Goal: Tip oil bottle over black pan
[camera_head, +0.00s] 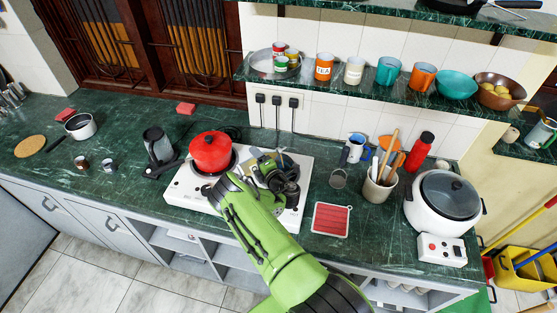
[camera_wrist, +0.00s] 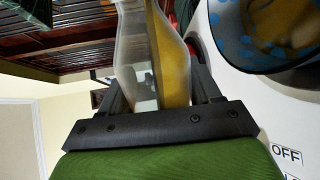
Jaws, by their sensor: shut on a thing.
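My gripper (camera_wrist: 158,88) is shut on the oil bottle (camera_wrist: 135,60), a clear bottle with yellow oil, in the wrist view. The stove top stands at the right of that view, so the bottle lies roughly on its side, with the oil along its stove-facing side. Its mouth is out of frame. A dark round pan with blue patches inside (camera_wrist: 262,28) shows at the upper right, beside the bottle in the picture. In the head view my gripper (camera_head: 272,178) is over the right half of the stove and largely hides the pan and bottle. I cannot tell whether oil is flowing.
The white stove (camera_head: 185,196) has a red pot (camera_head: 211,152) on its left burner. A black kettle (camera_head: 155,145) stands left of it. A red trivet (camera_head: 332,219), utensil holder (camera_head: 377,188) and white cooker (camera_head: 443,205) stand to the right. A shelf (camera_head: 345,82) runs above the counter.

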